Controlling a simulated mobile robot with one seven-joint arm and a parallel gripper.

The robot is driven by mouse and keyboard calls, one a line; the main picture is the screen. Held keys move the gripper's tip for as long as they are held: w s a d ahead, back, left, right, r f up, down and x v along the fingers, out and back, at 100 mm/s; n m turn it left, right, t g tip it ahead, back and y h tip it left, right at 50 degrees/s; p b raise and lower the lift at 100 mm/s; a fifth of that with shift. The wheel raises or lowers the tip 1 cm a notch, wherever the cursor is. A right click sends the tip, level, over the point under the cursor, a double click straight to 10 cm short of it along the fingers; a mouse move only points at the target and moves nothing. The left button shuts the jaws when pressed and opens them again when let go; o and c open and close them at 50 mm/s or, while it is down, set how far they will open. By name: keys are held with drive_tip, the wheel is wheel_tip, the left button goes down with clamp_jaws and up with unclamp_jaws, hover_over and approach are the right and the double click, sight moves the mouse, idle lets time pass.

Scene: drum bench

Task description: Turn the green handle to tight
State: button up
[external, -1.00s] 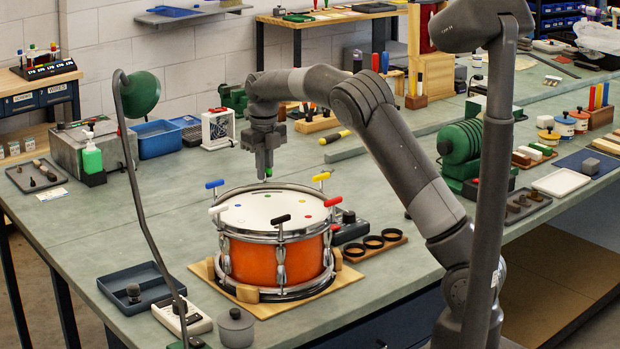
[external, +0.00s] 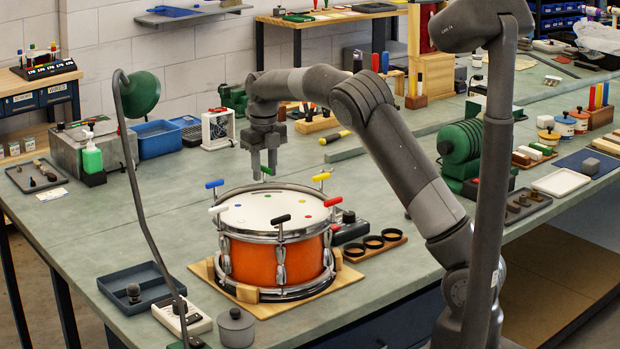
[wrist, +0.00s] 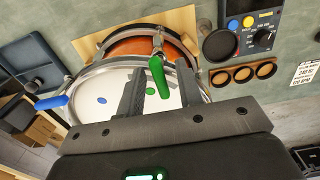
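The green handle (external: 267,171) is a small T-shaped key at the far rim of the orange drum (external: 300,262). It also shows in the wrist view (wrist: 158,76), standing at the rim near a matching green dot (wrist: 150,91) on the white head. My gripper (external: 264,170) points down over that far rim. In the wrist view its two dark fingers (wrist: 163,72) are apart, one on each side of the green handle, with gaps visible. The handle's lower part is partly hidden in the external view.
Other handles stand around the rim: blue (external: 214,184), white (external: 218,210), black (external: 281,219), red (external: 333,202) and yellow (external: 321,177). A control box (external: 350,228) and a wooden rack of black rings (external: 375,243) sit right of the drum.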

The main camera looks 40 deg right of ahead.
sight(264, 166)
drive_tip(key=shift+r, duration=0.1)
wheel_tip(264, 166, up, 11)
drive_tip(key=shift+f, duration=0.2)
drive_tip(key=shift+s, duration=0.1)
idle(0.4)
